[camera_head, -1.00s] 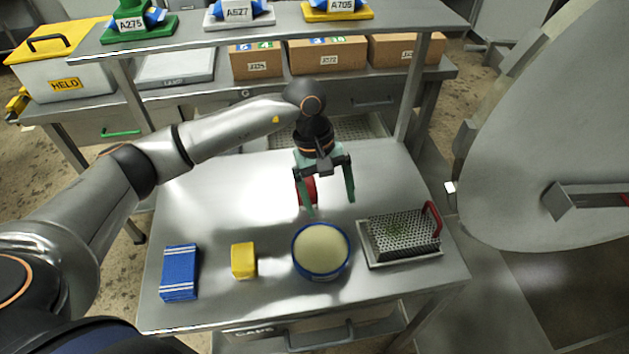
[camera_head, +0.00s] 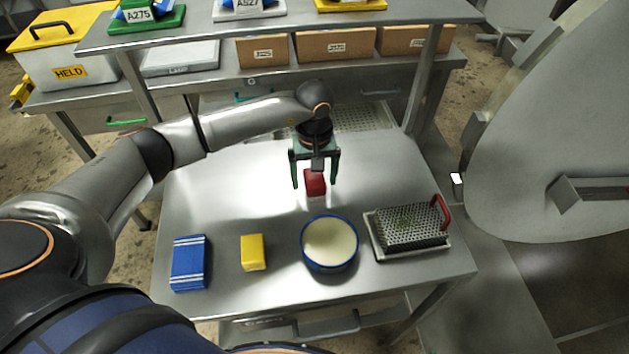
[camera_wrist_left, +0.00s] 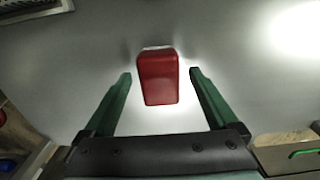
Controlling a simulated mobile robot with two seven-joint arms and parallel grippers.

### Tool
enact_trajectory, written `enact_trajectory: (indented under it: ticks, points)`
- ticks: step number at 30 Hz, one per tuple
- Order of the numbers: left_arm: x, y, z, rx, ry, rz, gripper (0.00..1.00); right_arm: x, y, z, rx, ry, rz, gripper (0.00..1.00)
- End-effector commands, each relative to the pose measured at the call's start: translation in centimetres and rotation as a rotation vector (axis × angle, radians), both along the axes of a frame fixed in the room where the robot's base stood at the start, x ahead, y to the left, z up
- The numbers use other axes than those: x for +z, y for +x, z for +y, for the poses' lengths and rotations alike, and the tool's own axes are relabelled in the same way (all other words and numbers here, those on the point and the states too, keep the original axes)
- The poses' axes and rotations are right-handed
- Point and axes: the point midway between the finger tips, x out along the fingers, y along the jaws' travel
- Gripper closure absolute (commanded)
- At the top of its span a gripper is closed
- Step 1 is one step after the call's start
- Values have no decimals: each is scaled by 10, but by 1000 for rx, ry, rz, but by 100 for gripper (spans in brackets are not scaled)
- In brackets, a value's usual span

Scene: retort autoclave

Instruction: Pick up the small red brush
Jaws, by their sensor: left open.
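The small red brush (camera_head: 315,182) lies on the steel table, behind the blue-rimmed bowl. In the left wrist view the red brush (camera_wrist_left: 158,78) sits between the two green fingers, with a pale strip at its far edge. My left gripper (camera_head: 315,185) points down over the brush, its fingers apart on either side of it. In the left wrist view the left gripper (camera_wrist_left: 160,75) is open, with a gap on both sides of the brush. I cannot tell how far above the table the fingertips are. My right gripper is not in view.
On the steel table (camera_head: 230,205) stand a blue-rimmed bowl (camera_head: 329,243), a yellow block (camera_head: 253,252), a blue striped cloth or pad (camera_head: 189,263) and a perforated tray with a red handle (camera_head: 408,228). A shelf (camera_head: 270,35) rises behind. A large round door (camera_head: 550,130) stands at right.

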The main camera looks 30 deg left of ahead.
Motion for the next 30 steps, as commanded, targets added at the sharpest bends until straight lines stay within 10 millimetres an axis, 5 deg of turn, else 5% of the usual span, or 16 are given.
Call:
enact_trajectory:
  ticks: [6, 30]
  points:
    - [-1, 0, 0, 0, -1, -1, 9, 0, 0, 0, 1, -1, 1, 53]
    - [0, 0, 0, 1, -1, -1, 99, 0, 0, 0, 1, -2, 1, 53]
